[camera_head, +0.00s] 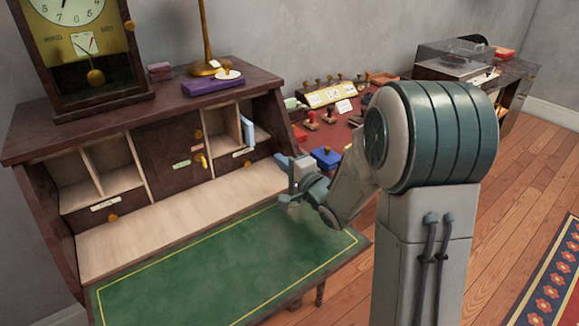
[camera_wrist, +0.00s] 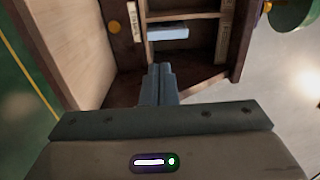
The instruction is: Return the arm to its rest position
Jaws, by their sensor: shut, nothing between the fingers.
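My gripper (camera_head: 290,165) is at the right end of the open writing desk (camera_head: 160,228), in front of the desk's right-hand compartments. In the wrist view its two fingers (camera_wrist: 158,84) are together, with nothing between them. My arm reaches from the right of the head view and bends down toward the desk. A pale blue item (camera_head: 247,132) stands in the right compartment behind the gripper. In the wrist view, a light blue piece (camera_wrist: 168,33) lies in a compartment beyond the fingertips. I cannot tell whether these are the same thing.
A clock (camera_head: 82,45), a purple box (camera_head: 212,84) and a brass lamp (camera_head: 206,50) stand on the desk top. A red-topped table (camera_head: 325,135) with stamps and a blue box (camera_head: 326,157) is close behind my gripper. The green writing surface is clear.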

